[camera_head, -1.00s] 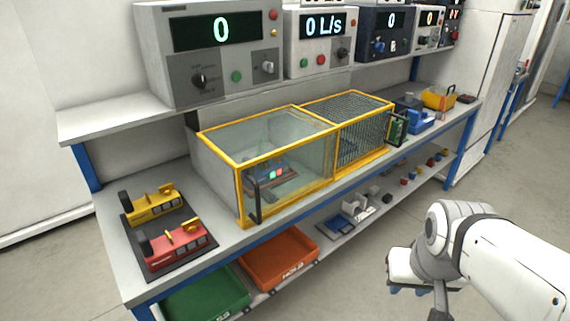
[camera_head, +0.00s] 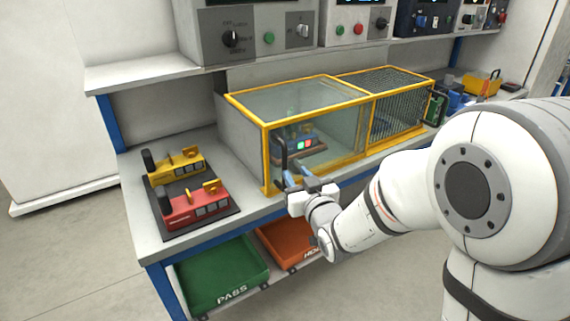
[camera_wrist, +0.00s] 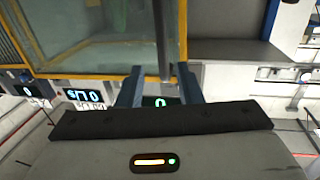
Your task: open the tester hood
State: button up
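The tester hood (camera_head: 315,100) is a clear box with a yellow frame on the bench, and it is down. It also shows in the wrist view (camera_wrist: 95,55). Its dark upright handle (camera_head: 284,158) is on the front face near the left corner. My gripper (camera_head: 294,176) is at the lower part of the handle. In the wrist view, the handle (camera_wrist: 162,35) runs between the two blue fingers of my gripper (camera_wrist: 160,72), with gaps on both sides. The fingers are open.
A yellow-framed mesh cage (camera_head: 400,108) adjoins the hood on the right. A dark tray (camera_head: 178,222) with a yellow and a red device stands at the left. Green (camera_head: 220,275) and orange (camera_head: 290,240) bins are below. A shelf with meters (camera_head: 250,35) runs above the hood.

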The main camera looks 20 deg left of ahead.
aim_at(286, 161)
jog(key=p+x, duration=0.1)
jog(key=x, duration=0.7)
jog(key=shift+s+a+r, duration=0.1)
jog(key=shift+s, duration=0.05)
grip_shut()
dwell(0.3)
